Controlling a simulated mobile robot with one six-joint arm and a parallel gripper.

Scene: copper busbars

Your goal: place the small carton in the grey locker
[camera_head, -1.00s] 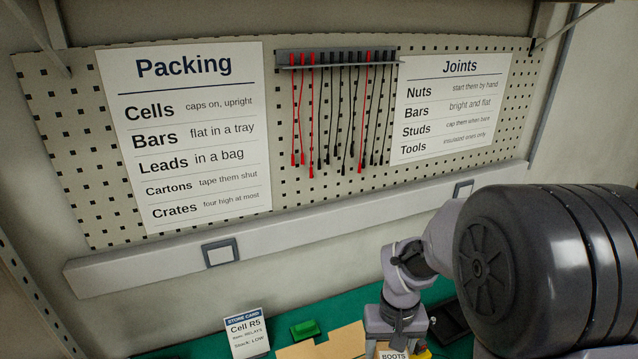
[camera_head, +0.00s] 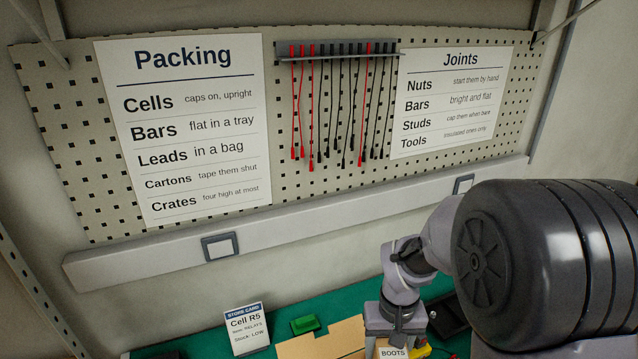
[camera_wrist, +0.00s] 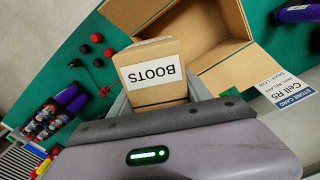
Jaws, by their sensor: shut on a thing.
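The small carton is a brown box with a white BOOTS label. It shows in the wrist view (camera_wrist: 150,54) and at the bottom edge of the head view (camera_head: 391,353). My gripper (camera_wrist: 158,92) is shut on it, with a grey finger on each side; the gripper body hides part of the carton. In the head view my gripper (camera_head: 394,320) points down over the green bench. The carton is in front of a larger open cardboard box in the wrist view; I cannot tell the gap between them. I cannot make out the grey locker in either view.
The open cardboard box (camera_wrist: 222,68) lies on the green bench (camera_head: 285,306). A Cell R5 store card (camera_head: 246,330) and a green block (camera_head: 305,325) stand nearby. Black and red caps (camera_wrist: 97,38) and batteries lie at left in the wrist view. A pegboard with hanging leads is behind.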

